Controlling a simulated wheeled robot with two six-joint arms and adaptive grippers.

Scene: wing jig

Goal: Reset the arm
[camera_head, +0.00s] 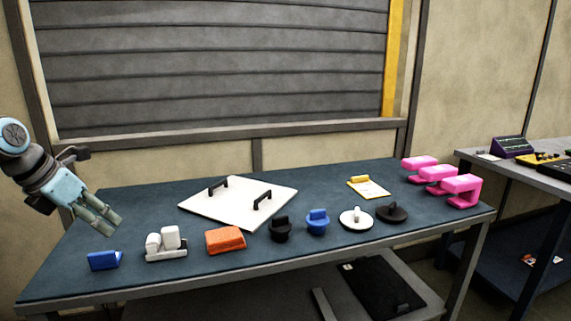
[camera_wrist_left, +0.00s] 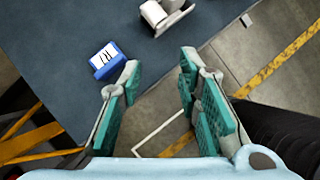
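My left gripper (camera_head: 107,219) hangs at the left end of the blue-topped table (camera_head: 140,205), above its surface, pointing down and right. In the left wrist view the two green-padded fingers (camera_wrist_left: 160,90) stand apart with nothing between them. A blue block (camera_head: 104,260) lies on the table below the gripper; in the wrist view it shows a white label (camera_wrist_left: 107,57), just beyond the left finger. A white holder with white rolls (camera_head: 166,243) stands right of the blue block. My right gripper is not in view.
Along the table are an orange block (camera_head: 225,239), black, blue and white knobbed discs (camera_head: 317,222), a white board with black handles (camera_head: 235,205), a yellow-clipped pad (camera_head: 369,188) and pink clamps (camera_head: 461,190). A second table (camera_head: 520,170) stands at right.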

